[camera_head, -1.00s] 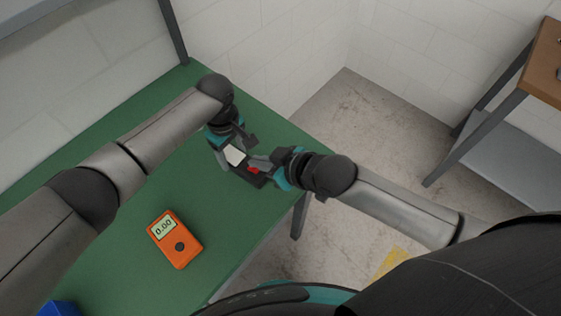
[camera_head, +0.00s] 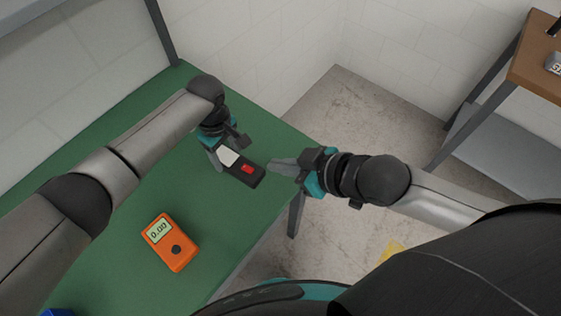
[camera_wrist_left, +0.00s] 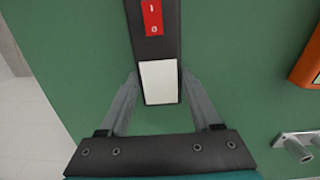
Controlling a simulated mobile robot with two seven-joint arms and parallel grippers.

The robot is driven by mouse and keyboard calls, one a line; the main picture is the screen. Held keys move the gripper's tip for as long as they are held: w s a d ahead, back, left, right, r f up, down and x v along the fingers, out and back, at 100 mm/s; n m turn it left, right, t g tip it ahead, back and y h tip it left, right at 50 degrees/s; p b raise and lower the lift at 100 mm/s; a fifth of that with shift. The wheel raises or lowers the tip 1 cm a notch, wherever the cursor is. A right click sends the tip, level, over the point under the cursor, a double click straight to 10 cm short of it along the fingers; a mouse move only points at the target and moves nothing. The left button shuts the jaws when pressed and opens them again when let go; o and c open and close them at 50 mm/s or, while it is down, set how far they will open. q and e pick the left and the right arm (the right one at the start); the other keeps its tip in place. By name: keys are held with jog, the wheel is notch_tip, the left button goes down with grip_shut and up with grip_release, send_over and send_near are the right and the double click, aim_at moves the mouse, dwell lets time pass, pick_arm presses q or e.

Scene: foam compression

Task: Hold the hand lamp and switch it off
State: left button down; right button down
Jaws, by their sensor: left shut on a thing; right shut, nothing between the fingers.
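The hand lamp (camera_head: 257,176) is a dark, flat bar with a red rocker switch (camera_head: 247,169) and a white panel (camera_head: 228,157). My left gripper (camera_head: 225,160) is shut on the lamp around the white-panel end, over the green table. In the left wrist view, the fingers (camera_wrist_left: 160,88) flank the lamp (camera_wrist_left: 170,45), and the red switch (camera_wrist_left: 152,17) shows marks I and 0. I cannot tell which side of the switch is pressed. My right gripper (camera_head: 273,166) is shut and empty, just right of the lamp's free end and apart from it.
An orange meter (camera_head: 170,242) reading 0.00 lies on the green table (camera_head: 110,240). A blue thing (camera_head: 57,312) is cut off at the lower left. The table's right edge is close to my right gripper. A brown-topped bench (camera_head: 535,70) stands at the upper right.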

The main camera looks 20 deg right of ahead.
pick_arm(q)
grip_release()
